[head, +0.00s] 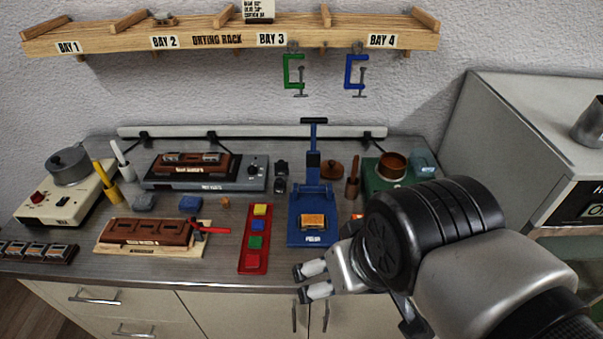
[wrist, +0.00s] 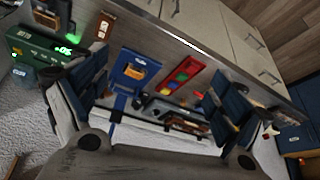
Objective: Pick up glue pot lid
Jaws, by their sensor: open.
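A round brown lid with a small knob (head: 332,170), which looks like the glue pot lid, lies on the counter right of the blue press. A brown pot (head: 392,165) sits on a green unit (head: 376,187) to its right. My gripper (head: 314,280) is open and empty near the counter's front edge, in front of the blue press and well apart from the lid. In the wrist view my spread fingers (wrist: 152,80) have no object between their pads. I cannot make out the lid in the wrist view.
The blue press (head: 313,220) with a tall handle stands between my gripper and the lid's left side. A dark brown upright tool (head: 352,182) stands close right of the lid. A red tray (head: 257,238) with coloured blocks lies left of the press. A drying rack (head: 230,37) hangs above.

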